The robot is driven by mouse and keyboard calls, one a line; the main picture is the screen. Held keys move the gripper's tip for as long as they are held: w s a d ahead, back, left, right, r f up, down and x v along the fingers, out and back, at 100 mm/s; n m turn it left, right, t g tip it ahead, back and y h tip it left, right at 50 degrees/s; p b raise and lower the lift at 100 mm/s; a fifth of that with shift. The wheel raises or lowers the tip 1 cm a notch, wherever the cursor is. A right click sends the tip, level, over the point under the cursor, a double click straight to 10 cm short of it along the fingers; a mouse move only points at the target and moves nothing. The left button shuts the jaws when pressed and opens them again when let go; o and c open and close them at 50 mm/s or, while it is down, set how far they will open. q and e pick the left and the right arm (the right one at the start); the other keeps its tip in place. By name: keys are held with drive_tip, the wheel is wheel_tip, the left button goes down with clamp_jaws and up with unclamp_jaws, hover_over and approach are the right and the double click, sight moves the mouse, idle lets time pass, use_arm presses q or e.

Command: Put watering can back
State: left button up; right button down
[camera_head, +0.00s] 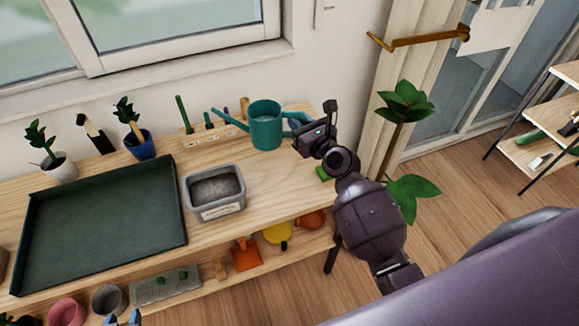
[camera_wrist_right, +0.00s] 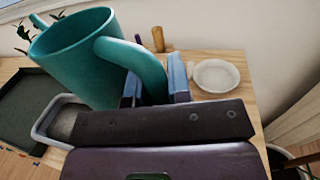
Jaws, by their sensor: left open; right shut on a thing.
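The teal watering can (camera_head: 266,130) is near the back right of the wooden potting table (camera_head: 265,188), its spout pointing left. It looks about upright; I cannot tell whether its base touches the tabletop. My right gripper (camera_head: 297,123) is shut on its handle from the right. In the right wrist view the can (camera_wrist_right: 72,58) fills the upper left, with the fingers of my right gripper (camera_wrist_right: 155,86) on either side of the handle. Only the blue tips of my left gripper (camera_head: 123,320) show at the bottom left edge; it is open.
A grey bin (camera_head: 214,192) and a dark green tray (camera_head: 100,222) stand left of the can. A tool rack (camera_head: 208,136) is behind. A white saucer (camera_wrist_right: 216,76) lies right of the handle. Potted plants stand at the left; a leafy plant (camera_head: 405,100) is beyond the table's right end.

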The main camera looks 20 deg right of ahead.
drive_tip(key=shift+w+f+b, duration=0.1)
drive_tip(key=shift+f+b, duration=3.3)
drive_tip(key=shift+f, duration=4.5)
drive_tip(key=shift+r, duration=0.1)
drive_tip(key=shift+f, duration=0.25)
drive_tip(key=c, duration=1.1)
unclamp_jaws()
drive_tip(key=shift+o, duration=0.2)
drive_tip(key=shift+r, duration=0.1)
